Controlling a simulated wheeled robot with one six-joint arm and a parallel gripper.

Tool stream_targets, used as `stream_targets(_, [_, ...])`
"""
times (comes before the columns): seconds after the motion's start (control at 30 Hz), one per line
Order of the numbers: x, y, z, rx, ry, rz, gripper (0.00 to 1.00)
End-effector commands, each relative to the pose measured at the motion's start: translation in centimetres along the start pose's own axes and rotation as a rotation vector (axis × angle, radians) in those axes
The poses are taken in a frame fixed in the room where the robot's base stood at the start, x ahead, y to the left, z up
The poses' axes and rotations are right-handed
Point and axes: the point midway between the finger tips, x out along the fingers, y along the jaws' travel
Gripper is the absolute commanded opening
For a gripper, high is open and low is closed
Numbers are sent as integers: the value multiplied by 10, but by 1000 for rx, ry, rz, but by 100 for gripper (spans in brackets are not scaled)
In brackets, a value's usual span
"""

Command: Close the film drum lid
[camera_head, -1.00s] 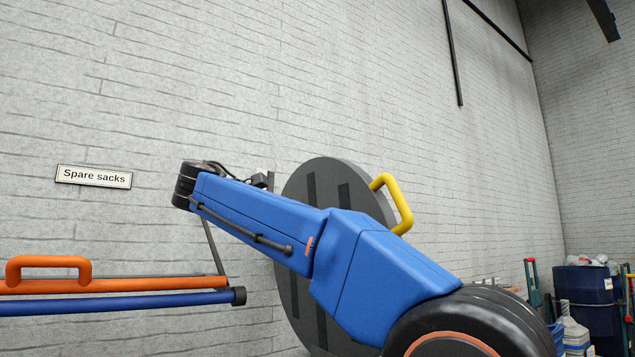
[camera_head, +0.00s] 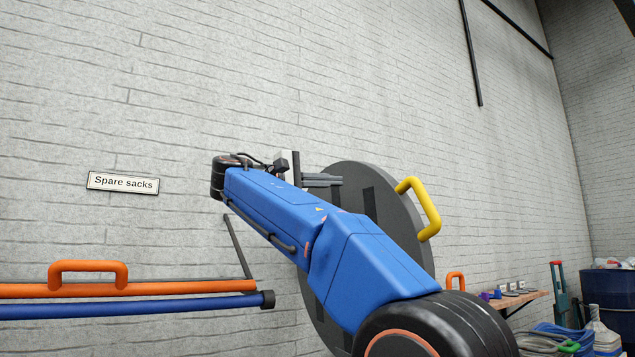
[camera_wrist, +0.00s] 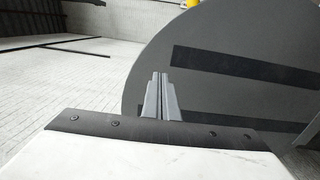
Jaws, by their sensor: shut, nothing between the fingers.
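A large round dark grey lid (camera_head: 395,205) with darker strips and a yellow handle (camera_head: 426,208) stands on edge, upright, in front of the brick wall. I take it as the film drum lid; no drum body shows. My gripper (camera_head: 340,181) is shut and empty, and its fingers point right, across the lid's face near its upper left. Part of the lid is hidden behind my blue arm. In the wrist view the fingers of my gripper (camera_wrist: 161,76) are together in front of the grey lid (camera_wrist: 220,80), and I cannot tell if they touch it.
An orange and blue bar-like edge with an orange handle (camera_head: 88,268) lies at the lower left, below a "Spare sacks" sign (camera_head: 123,183). At the right are a small wooden shelf (camera_head: 520,300), a dark blue bin (camera_head: 612,298) and coiled blue hose.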

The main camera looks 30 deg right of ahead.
Motion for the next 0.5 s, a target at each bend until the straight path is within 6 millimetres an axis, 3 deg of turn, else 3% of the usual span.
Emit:
stream_targets(0.23, [38,0,1,0,-3,0,0])
stream_targets(0.5, [60,0,0,0,-1,0,0])
